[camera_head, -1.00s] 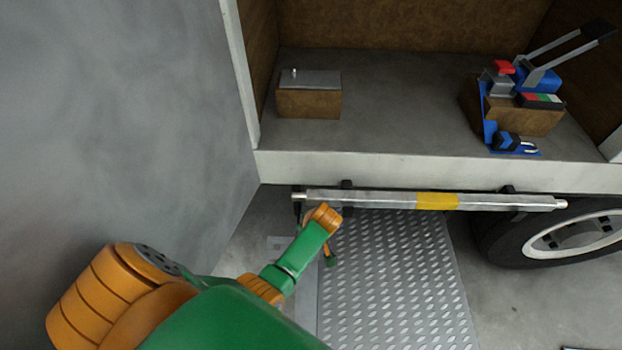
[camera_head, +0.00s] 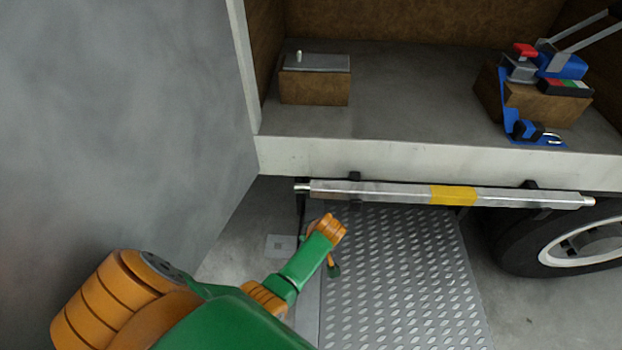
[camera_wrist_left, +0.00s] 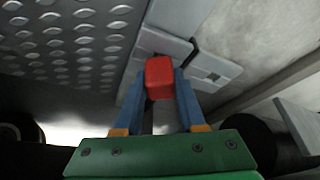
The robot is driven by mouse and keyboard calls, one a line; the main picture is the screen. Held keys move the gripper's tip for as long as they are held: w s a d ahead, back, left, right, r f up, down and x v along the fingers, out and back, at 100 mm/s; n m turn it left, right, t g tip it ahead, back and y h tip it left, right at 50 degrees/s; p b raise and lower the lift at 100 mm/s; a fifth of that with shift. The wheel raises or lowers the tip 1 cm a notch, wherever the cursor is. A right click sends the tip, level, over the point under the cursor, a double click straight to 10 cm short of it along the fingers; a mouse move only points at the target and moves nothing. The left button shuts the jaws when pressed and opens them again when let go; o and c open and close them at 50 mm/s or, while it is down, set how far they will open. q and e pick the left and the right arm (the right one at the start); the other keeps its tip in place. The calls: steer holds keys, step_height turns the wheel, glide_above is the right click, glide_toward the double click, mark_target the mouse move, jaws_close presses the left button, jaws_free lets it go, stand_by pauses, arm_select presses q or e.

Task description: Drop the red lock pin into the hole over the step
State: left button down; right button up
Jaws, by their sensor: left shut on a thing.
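The red lock pin (camera_wrist_left: 159,78) is between the blue fingers of my left gripper (camera_wrist_left: 160,92) in the left wrist view. Its red block end shows; the rest of it is hidden. In the head view my left arm (camera_head: 312,250) reaches to the left edge of the step, a grey diamond-tread plate (camera_head: 400,270). The step also shows at upper left in the wrist view (camera_wrist_left: 70,40). Grey bracket plates (camera_wrist_left: 170,40) lie just beyond the pin. My right gripper is not in view.
A silver bar with a yellow band (camera_head: 453,195) runs under the truck bed edge (camera_head: 400,160), above the step. A wheel (camera_head: 565,245) stands at right. On the bed are a brown block with a metal top (camera_head: 315,87) and a red-and-blue clamp assembly (camera_head: 540,75).

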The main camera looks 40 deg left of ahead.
arm_select(q)
steer(key=shift+f, duration=0.35)
stand_by(0.3)
steer(key=shift+c, duration=2.1)
jaws_free()
